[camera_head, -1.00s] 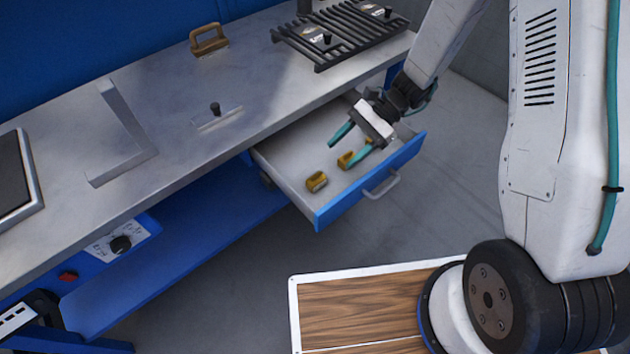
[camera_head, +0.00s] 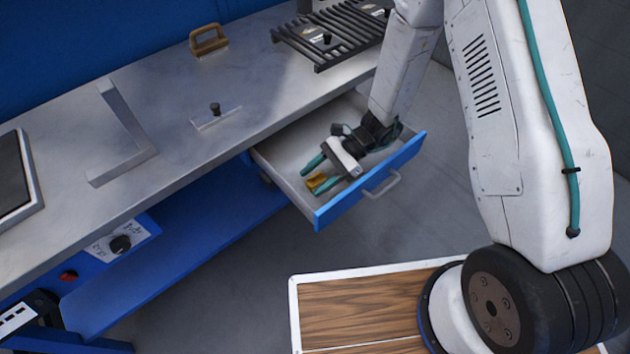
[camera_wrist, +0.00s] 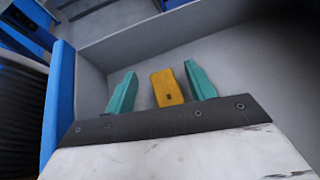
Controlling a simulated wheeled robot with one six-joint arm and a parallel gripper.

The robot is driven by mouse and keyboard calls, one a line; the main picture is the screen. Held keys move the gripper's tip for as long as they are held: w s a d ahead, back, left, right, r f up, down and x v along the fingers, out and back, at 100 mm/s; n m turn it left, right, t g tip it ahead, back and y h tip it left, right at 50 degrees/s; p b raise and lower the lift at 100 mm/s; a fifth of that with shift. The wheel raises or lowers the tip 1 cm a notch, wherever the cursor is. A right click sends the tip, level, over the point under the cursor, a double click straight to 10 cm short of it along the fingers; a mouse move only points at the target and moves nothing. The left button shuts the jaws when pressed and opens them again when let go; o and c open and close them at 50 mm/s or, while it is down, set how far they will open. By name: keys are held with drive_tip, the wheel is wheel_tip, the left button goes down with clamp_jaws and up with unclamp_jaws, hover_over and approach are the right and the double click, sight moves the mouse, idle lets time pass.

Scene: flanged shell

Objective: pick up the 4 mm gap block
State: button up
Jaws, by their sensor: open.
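A small yellow block (camera_head: 317,181) lies in the open drawer, near its left end. In the wrist view the yellow block (camera_wrist: 167,88) lies between the two teal fingers, nearer the right one, with a small dark mark on its near end. I cannot read a size on it. My gripper (camera_head: 318,174) is open, low inside the drawer, with its fingers on either side of this block. In the wrist view my gripper (camera_wrist: 160,86) shows gaps beside the block. The other yellow blocks seen earlier are hidden behind my gripper and arm.
The blue-fronted drawer (camera_head: 335,205) has walls close around my gripper. The steel bench (camera_head: 175,80) above it carries a slatted rack (camera_head: 325,45), a yellow-brown handled piece (camera_head: 208,40), an angle piece (camera_head: 125,125) and a black-knobbed plate (camera_head: 215,117).

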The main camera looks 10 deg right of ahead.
clamp_jaws()
drive_tip(key=shift+r, duration=0.15)
